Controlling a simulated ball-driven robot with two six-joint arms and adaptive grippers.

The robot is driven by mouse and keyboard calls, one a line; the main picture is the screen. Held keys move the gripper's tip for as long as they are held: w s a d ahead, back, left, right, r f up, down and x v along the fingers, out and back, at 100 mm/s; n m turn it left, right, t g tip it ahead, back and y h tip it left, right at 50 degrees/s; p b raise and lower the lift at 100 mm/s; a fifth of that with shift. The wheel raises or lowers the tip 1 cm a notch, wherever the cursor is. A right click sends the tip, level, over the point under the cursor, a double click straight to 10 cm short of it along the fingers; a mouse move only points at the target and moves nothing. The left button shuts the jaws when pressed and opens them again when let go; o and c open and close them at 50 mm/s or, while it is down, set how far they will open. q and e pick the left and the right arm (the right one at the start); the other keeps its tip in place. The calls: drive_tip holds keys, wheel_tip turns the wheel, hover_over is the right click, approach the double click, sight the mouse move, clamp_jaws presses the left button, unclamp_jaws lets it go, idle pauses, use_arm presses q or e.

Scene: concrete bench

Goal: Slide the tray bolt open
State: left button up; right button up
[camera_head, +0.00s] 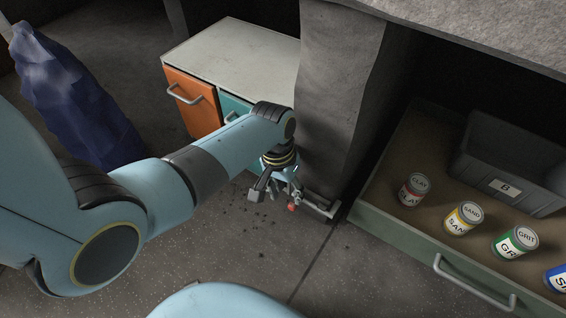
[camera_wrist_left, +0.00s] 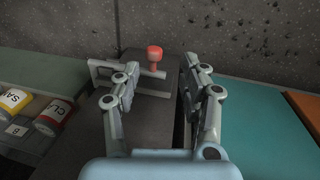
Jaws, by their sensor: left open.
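The tray bolt (camera_head: 318,207) is a grey metal bar low at the foot of the concrete pillar, with a red knob (camera_head: 291,207). In the left wrist view the red knob (camera_wrist_left: 154,54) stands up from the bar at the top centre. My left gripper (camera_head: 276,190) is open and close to the knob. In its wrist view the two fingers (camera_wrist_left: 160,85) are spread, and the knob shows between and beyond their tips, with no contact visible. The green-edged tray (camera_head: 390,232) is at the right. My right gripper is not seen.
The tray holds several labelled cans, among them clay (camera_head: 412,190) and sand (camera_head: 463,218), and a dark bin (camera_head: 510,165) marked B. A cabinet with an orange drawer (camera_head: 190,100) stands behind my left arm. The concrete pillar (camera_head: 335,100) is close beside the gripper.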

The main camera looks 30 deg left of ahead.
use_arm(q)
wheel_tip(320, 180, up, 8)
drive_tip(key=a, duration=0.1)
drive_tip(key=shift+a, duration=0.15)
drive_tip(key=shift+f, duration=0.1)
